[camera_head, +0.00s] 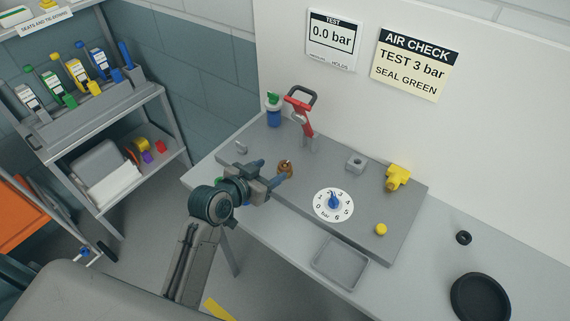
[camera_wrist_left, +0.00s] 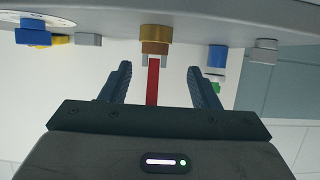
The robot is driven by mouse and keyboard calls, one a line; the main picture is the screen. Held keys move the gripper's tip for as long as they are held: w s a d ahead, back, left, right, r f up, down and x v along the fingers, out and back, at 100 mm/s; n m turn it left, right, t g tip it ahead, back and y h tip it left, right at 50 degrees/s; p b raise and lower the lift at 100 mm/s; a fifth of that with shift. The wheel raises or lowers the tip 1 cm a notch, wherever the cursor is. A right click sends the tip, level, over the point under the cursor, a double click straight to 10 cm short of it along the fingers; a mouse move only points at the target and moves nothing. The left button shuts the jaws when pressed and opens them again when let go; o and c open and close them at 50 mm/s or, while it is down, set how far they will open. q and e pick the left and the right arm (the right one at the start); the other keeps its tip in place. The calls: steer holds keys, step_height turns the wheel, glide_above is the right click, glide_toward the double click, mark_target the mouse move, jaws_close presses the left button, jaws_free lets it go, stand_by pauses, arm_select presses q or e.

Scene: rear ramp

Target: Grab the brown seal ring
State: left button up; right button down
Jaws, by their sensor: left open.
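The brown seal ring (camera_head: 285,168) sits around a small upright post on the grey test plate, close to my left gripper's fingertips. In the upside-down left wrist view, a brown band (camera_wrist_left: 155,47) shows against a gold-coloured band, in line with the gap between the fingers. In the head view, the gripper partly hides the plate near the ring. My right gripper is not in view.
An empty grey tray (camera_head: 341,263) lies in front. A shelf rack (camera_head: 140,95) stands at left.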

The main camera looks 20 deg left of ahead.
mark_target(286, 164)
arm_select(q)
steer(key=p+x, duration=0.1)
steer(key=x, duration=0.3)
steer(key=shift+d+p, duration=0.4)
steer(key=shift+w+f, duration=0.25)
steer(key=shift+w, duration=0.05)
steer(key=shift+s, duration=0.1)
steer(key=shift+c, duration=0.5)
steer(key=c, duration=1)
